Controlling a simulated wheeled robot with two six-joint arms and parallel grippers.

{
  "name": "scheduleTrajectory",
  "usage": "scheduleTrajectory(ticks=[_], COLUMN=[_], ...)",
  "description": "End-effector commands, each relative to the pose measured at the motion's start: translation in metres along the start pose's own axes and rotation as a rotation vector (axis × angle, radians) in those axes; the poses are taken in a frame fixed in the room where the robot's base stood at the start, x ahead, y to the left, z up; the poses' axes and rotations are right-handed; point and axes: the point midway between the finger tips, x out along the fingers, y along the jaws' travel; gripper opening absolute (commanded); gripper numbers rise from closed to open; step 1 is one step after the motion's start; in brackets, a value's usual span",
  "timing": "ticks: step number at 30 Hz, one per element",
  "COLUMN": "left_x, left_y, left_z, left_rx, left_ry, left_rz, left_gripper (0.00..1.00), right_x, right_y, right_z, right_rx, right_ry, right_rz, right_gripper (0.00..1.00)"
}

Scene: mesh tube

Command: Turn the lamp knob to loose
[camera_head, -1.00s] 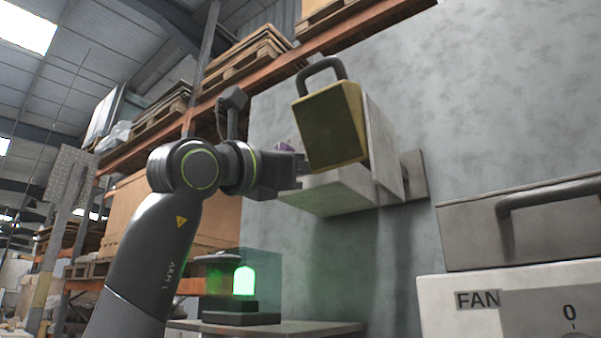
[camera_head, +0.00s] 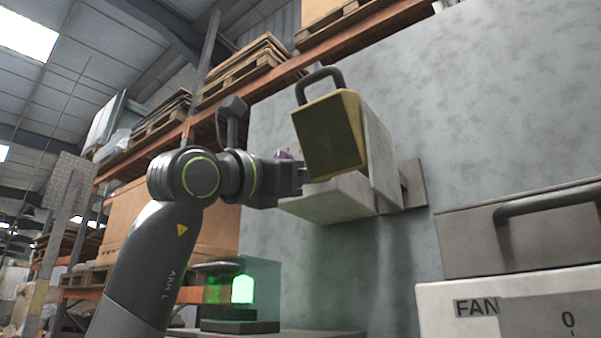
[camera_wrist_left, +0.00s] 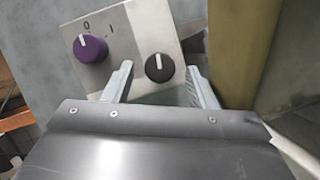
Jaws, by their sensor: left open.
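In the left wrist view, a pale panel (camera_wrist_left: 133,37) carries a purple knob (camera_wrist_left: 90,48) by the marks 0 and 1, and a black knob (camera_wrist_left: 159,67) to its right. Both white pointer lines look near upright. No lamp label is readable. My left gripper (camera_wrist_left: 158,72) is open, its fingers either side of the black knob in the picture; contact cannot be told. In the head view my left gripper (camera_head: 303,174) is beside the pale wall box (camera_head: 335,200), partly behind the yellow lid. The purple knob (camera_head: 283,155) just shows there. My right gripper is not in view.
The yellow lid (camera_head: 328,135) with a dark handle stands close right of my left gripper. A green light (camera_head: 242,289) glows on a shelf below. A FAN box (camera_head: 450,318) and a grey handled case (camera_head: 480,243) are at right.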

Motion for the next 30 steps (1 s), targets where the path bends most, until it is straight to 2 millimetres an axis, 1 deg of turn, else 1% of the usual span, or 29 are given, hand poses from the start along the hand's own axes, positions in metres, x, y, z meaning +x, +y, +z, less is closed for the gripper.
scheduleTrajectory(ticks=[4, 8, 12, 18, 22, 24, 27, 30], left_x=[-0.009, -0.031, -0.066, -0.115, -0.142, -0.154, -0.165, -0.172], left_y=[0.000, -0.001, -0.001, -0.001, -0.001, 0.000, 0.000, 0.000], left_z=[-0.001, -0.004, -0.005, -0.004, -0.003, -0.003, -0.001, -0.001], left_rx=[0.001, 0.003, 0.005, 0.004, 0.003, 0.002, 0.002, 0.000], left_ry=[-0.001, -0.003, -0.003, -0.003, -0.002, -0.001, -0.001, 0.000], left_rz=[0.002, 0.003, 0.004, 0.005, 0.003, 0.003, 0.002, 0.000], left_gripper=[0.52, 0.52, 0.52, 0.52, 0.52, 0.52, 0.52, 0.52], right_x=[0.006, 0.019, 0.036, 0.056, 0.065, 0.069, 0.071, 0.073], right_y=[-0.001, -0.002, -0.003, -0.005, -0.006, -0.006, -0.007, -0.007], right_z=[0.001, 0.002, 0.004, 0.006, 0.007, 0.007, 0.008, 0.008], right_rx=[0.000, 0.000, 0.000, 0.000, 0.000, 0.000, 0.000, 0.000], right_ry=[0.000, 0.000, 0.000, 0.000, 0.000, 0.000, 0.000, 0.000], right_rz=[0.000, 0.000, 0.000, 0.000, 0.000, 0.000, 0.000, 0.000], right_gripper=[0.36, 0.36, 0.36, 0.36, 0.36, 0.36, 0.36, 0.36])
